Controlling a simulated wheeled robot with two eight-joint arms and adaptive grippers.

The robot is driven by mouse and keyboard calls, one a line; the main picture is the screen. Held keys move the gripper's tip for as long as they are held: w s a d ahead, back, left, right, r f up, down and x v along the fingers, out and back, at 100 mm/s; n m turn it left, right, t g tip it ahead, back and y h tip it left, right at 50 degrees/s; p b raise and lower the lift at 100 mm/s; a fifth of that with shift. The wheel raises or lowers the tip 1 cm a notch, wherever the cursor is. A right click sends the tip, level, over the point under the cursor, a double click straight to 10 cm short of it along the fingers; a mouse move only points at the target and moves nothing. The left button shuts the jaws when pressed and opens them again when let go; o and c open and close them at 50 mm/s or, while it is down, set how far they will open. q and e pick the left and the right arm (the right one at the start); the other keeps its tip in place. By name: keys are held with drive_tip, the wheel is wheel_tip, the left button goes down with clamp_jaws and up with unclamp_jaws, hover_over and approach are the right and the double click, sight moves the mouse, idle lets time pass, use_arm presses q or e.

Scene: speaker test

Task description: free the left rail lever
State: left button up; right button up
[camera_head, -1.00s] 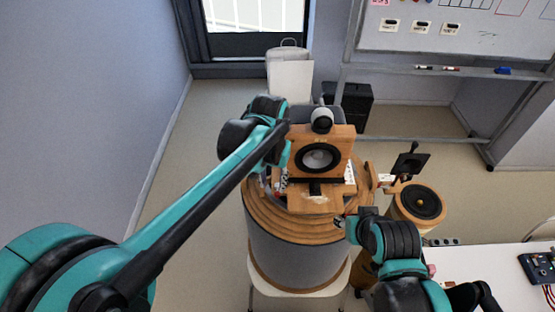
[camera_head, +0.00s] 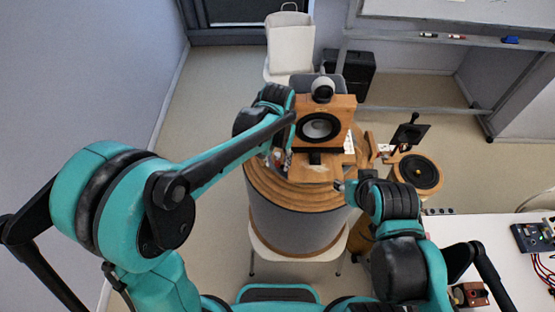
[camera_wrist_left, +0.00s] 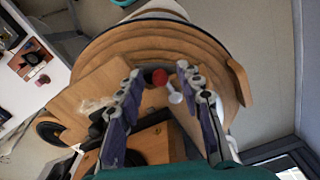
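A wooden speaker (camera_head: 340,106) with a black-and-grey cone stands on a round stepped wooden platform (camera_head: 262,188) on a grey drum. My left gripper (camera_head: 278,158) is at the speaker's left side, mostly hidden by its own arm. In the left wrist view my left gripper (camera_wrist_left: 160,80) is open, its fingers apart. A red knob (camera_wrist_left: 159,77) and a white lever-like piece (camera_wrist_left: 174,94) show between the fingers, close to them; I cannot tell whether they touch. My right gripper (camera_head: 346,187) is near the platform's right front edge; its fingers are too small to read.
A smaller wooden speaker (camera_head: 417,172) stands to the right on its own drum. A white table (camera_head: 460,232) with electronics is at the lower right. Open floor lies at left.

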use_arm(q)
clamp_jaws()
drive_tip(key=shift+a+m, duration=0.1)
drive_tip(key=shift+m, duration=0.2)
drive_tip(key=shift+w+a+m+b, duration=0.5)
drive_tip(key=shift+a+m+b, duration=0.15)
drive_tip(key=shift+m, duration=1.6)
drive_tip(key=shift+w+a+m+b, duration=0.5)
drive_tip(key=shift+a+m, duration=0.1)
drive_tip(key=shift+m, duration=1.6)
drive_tip(key=shift+w+a+m+b, duration=0.45)
drive_tip(key=shift+a+m+b, duration=0.2)
drive_tip(key=shift+m, duration=1.6)
unclamp_jaws()
